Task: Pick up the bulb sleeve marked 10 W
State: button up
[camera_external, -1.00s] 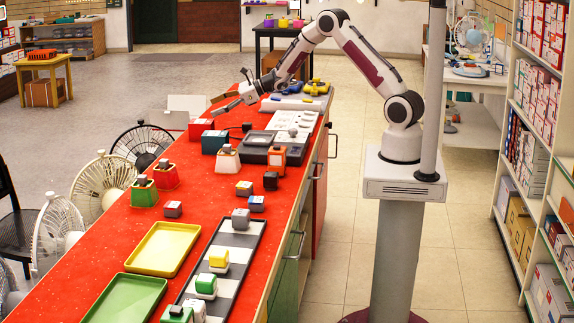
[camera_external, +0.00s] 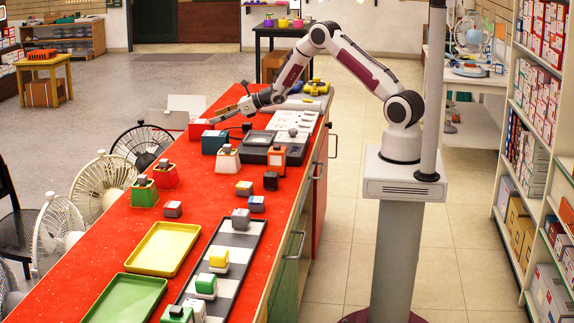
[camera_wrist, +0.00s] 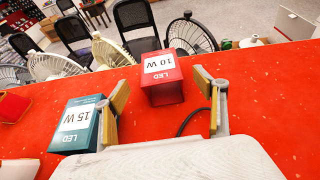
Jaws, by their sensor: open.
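The red bulb sleeve marked 10 W (camera_wrist: 162,77) stands on the red counter in the wrist view, its white LED label facing me. In the external view my gripper (camera_external: 226,117) is low over the counter beside the sleeve. Whether the fingers touch it I cannot tell.
A teal sleeve marked 15 W (camera_wrist: 78,125) stands close by my left finger. A dark cable (camera_wrist: 190,120) curves beside the right finger. Several fans (camera_wrist: 110,52) and chairs stand beyond the counter edge. Bare red counter (camera_wrist: 265,95) lies to the right.

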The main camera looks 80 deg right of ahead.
aim_at(203, 121)
jog(key=shift+x, duration=0.95)
jog(key=shift+w+f, duration=0.1)
jog(key=shift+x, duration=2.4)
jog(key=shift+f, duration=0.1)
jog(key=c, duration=0.9)
